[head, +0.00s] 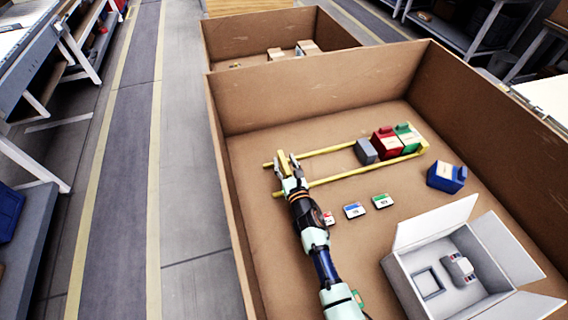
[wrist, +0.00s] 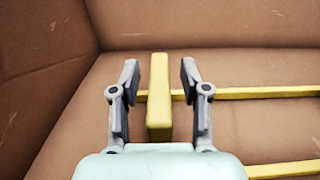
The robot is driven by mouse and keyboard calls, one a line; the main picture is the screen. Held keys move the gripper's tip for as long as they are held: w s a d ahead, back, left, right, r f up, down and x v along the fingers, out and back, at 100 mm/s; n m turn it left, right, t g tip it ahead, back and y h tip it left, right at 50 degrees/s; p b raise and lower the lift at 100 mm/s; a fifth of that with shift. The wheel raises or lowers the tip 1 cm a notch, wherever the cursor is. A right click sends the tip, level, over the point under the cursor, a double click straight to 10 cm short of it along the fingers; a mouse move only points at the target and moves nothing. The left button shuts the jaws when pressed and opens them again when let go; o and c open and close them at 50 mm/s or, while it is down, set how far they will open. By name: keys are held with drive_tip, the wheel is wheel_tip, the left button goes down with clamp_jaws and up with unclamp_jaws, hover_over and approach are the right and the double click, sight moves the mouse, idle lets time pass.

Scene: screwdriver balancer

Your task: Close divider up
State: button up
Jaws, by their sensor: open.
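The divider, a yellow bar (head: 283,159) across the left end of two yellow rails (head: 330,149), stands between the fingers of my gripper (head: 288,163). In the wrist view the bar (wrist: 159,97) is upright in the picture, with a visible gap to each finger of my open gripper (wrist: 159,64). Red (head: 386,143), green (head: 407,137) and grey (head: 366,151) blocks stand at the right end of the rails. A long empty stretch lies between the bar and the grey block. My gripper hides part of the bar in the head view.
A tall-walled cardboard box (head: 240,185) surrounds the rails. A blue block (head: 446,177) lies right of them. Small cards, one of them green (head: 383,201), lie below the lower rail. An open white carton (head: 405,287) stands at the lower right.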

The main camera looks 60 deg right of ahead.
drive_tip(key=shift+w+d, duration=0.25)
drive_tip(key=shift+w, duration=0.05)
drive_tip(key=shift+c, duration=0.2)
clamp_jaws()
